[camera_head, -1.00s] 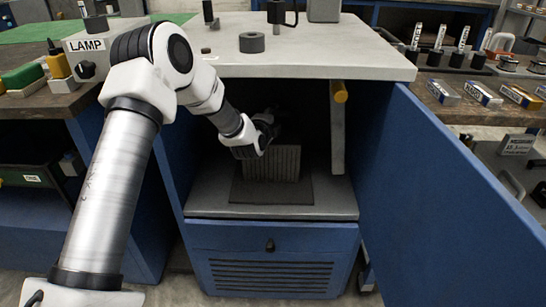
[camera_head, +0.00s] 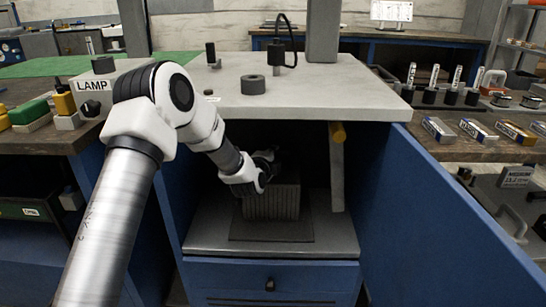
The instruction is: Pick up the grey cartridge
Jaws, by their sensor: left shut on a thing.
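The grey cartridge (camera_head: 271,205) is a ribbed block inside the open blue cabinet, above a dark mat (camera_head: 270,229) on the cabinet's shelf. My left arm reaches into the cabinet from the left. My left gripper (camera_head: 268,172) is at the cartridge's top and is shut on it. The fingertips are dark and partly hidden in the shade of the cabinet. I cannot tell whether the cartridge's underside touches the mat. My right gripper is not in view.
The cabinet's light top (camera_head: 310,99) overhangs the opening. The blue door (camera_head: 455,215) stands open at the right. A LAMP box (camera_head: 103,92) sits on the left bench.

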